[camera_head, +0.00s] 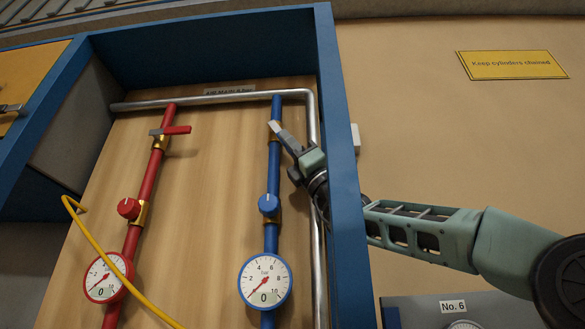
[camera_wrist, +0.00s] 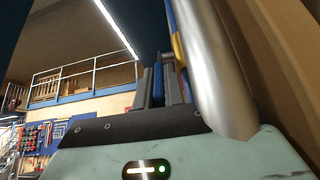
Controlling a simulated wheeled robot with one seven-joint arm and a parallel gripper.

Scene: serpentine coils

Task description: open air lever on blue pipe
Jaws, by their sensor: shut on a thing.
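The blue pipe (camera_head: 273,175) runs down the wooden panel on the right side of the blue-framed cabinet. Its brass valve (camera_head: 274,140) is near the top, partly covered by my gripper (camera_head: 277,128). In the wrist view, a narrow blue piece, the air lever (camera_wrist: 158,85), shows between the two grey fingers of my gripper. My gripper is shut on this lever, reaching in from the right around the cabinet's side. The fingers hide most of the lever, so its exact angle is unclear. The blue-rimmed gauge (camera_head: 265,283) lower down has its needle near 0.
The cabinet's blue right post (camera_head: 343,170) stands close beside my arm. A silver pipe (camera_head: 215,100) crosses the top and runs down beside the blue pipe, large in the wrist view (camera_wrist: 213,70). A red pipe (camera_head: 146,190) with a sideways red lever (camera_head: 178,130) and a yellow hose (camera_head: 105,257) are left.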

